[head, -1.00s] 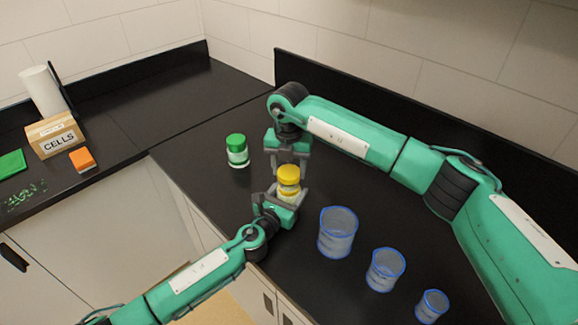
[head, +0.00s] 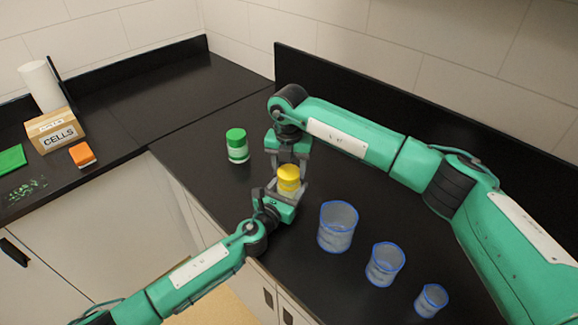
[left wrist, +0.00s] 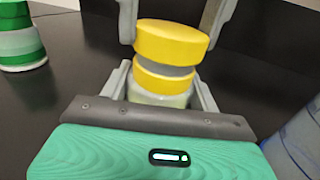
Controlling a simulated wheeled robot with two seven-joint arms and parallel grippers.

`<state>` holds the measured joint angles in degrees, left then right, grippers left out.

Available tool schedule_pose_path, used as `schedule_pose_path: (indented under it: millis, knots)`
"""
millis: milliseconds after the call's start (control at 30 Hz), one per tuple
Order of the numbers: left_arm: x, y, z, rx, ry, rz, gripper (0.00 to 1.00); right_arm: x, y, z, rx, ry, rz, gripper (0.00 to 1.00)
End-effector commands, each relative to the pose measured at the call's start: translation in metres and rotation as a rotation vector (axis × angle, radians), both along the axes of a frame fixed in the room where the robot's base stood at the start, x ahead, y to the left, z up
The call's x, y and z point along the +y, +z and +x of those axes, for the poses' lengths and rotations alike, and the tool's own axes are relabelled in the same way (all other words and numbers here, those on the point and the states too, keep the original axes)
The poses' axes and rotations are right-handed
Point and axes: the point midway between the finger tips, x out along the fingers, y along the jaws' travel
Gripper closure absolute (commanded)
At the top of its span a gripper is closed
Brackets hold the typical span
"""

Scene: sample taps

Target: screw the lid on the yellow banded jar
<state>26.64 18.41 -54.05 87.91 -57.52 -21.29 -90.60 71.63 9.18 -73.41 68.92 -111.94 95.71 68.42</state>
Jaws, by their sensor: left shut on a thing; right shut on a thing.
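The yellow lid (head: 289,171) is between the fingers of my right gripper (head: 288,170), which comes down from above and is shut on it. The yellow banded jar (left wrist: 160,98) is upright, with a pale body and a yellow band (left wrist: 163,78). My left gripper (left wrist: 160,95) is shut around the jar from the side; it also shows in the head view (head: 288,190). In the left wrist view the lid is directly above the band with a thin grey strip between them. Whether the lid touches the jar's rim I cannot tell.
A green-lidded jar (head: 237,146) stands to the left on the black counter. A CELLS box (head: 55,132) and an orange block (head: 82,155) are on the left counter.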

Motion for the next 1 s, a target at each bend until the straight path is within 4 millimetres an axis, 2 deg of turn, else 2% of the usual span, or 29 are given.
schedule_pose_path:
  millis: [367,400,567,667,1000]
  knots:
    - [-0.0001,0.0003,0.0000,0.000,0.000,0.000,0.79,0.0002,-0.0078,-0.0001,0.000,-0.001,0.000,0.67]
    - [-0.0001,0.0003,0.0000,0.000,0.000,0.000,1.00,0.0002,-0.0082,-0.0001,0.000,-0.001,0.000,0.67]
    - [-0.0001,0.0002,0.0000,0.000,0.000,0.000,1.00,0.0002,-0.0079,-0.0001,0.000,-0.056,0.001,0.67]
    - [-0.0001,0.0002,0.0000,0.000,0.000,0.000,1.00,0.0001,-0.0079,-0.0002,0.000,-0.177,0.001,0.67]
    - [-0.0001,0.0000,0.0000,0.000,0.000,0.000,1.00,-0.0004,-0.0078,-0.0004,-0.001,-0.739,0.001,0.67]
